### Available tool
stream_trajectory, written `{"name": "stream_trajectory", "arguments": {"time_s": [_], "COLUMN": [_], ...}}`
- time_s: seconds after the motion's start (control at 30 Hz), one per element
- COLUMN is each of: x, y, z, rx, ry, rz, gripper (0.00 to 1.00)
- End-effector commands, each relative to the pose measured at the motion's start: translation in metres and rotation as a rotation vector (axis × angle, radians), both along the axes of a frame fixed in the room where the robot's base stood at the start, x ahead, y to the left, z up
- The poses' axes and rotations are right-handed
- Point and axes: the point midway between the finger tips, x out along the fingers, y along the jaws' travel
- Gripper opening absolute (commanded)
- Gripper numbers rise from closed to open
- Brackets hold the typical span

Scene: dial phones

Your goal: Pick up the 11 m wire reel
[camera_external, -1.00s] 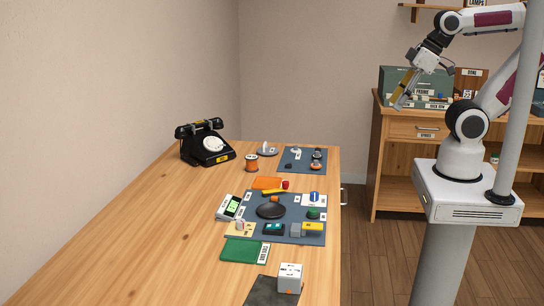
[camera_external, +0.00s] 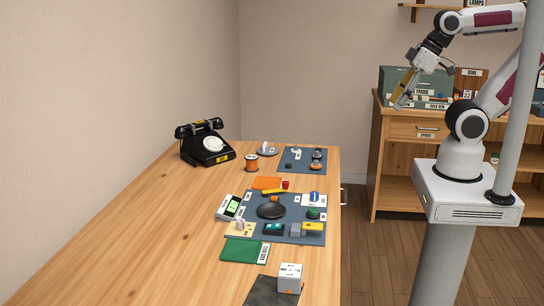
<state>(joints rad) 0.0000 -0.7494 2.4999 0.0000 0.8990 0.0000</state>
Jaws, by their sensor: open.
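A small reel with orange-red wire and pale ends (camera_external: 251,163) stands on the wooden table, just right of the black dial phone (camera_external: 206,145). Any length marking on it is too small to read. Other small items that could be reels lie on the mats, too small to tell. My gripper (camera_external: 401,101) is open and empty. It is up at the right, in front of the shelf unit, well away from the table and the reel.
A grey saucer-like item (camera_external: 268,151) is close behind the reel. A blue mat (camera_external: 292,168) with small parts lies to its right. A larger mat (camera_external: 265,232) holds a black dish (camera_external: 271,211) and several parts. A white cube (camera_external: 290,277) stands at the front. The table's left side is clear.

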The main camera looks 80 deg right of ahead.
Motion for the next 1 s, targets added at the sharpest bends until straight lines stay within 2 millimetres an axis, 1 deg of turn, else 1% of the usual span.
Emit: {"name": "stream_trajectory", "arguments": {"time_s": [0.17,0.27,0.37,0.67,1.0], "x": [0.008,0.020,0.036,0.098,0.167], "y": [0.000,0.000,0.000,-0.002,-0.007], "z": [0.000,0.000,-0.001,-0.006,-0.019], "rx": [0.001,0.003,0.005,0.012,0.017], "ry": [-0.008,-0.019,-0.035,-0.104,-0.185], "rz": [-0.002,-0.003,-0.007,-0.020,-0.038], "gripper": [0.55,0.55,0.55,0.55,0.55]}}
